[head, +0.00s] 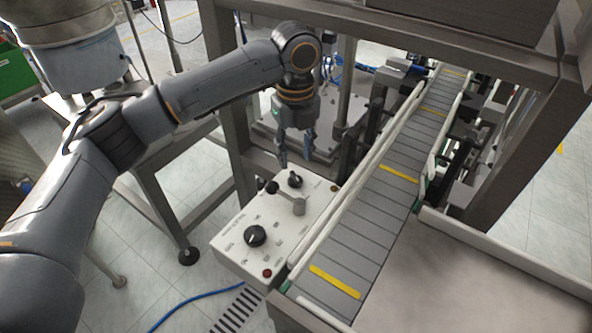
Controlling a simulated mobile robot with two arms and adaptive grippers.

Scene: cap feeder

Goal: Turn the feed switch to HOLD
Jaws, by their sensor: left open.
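A pale control box (232,258) stands left of the conveyor. It carries a large black rotary knob (255,235) near the front, a smaller black knob (295,180) at the back, another small black knob (272,187) beside it, and a grey lever-like part (299,206). The printed labels are too small to read, so I cannot tell which one is the feed switch or where HOLD is. My left gripper (296,160) points down above the back end of the box, near the rear knob. It is open, with nothing between its fingers. My right gripper is not seen.
A slatted grey conveyor (372,213) with yellow stripes and pale side rails runs right of the box. Metal frame posts (228,100) and an overhead beam surround my left arm. A red button (267,273) sits at the box's front. A blue cable (195,300) lies on the floor.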

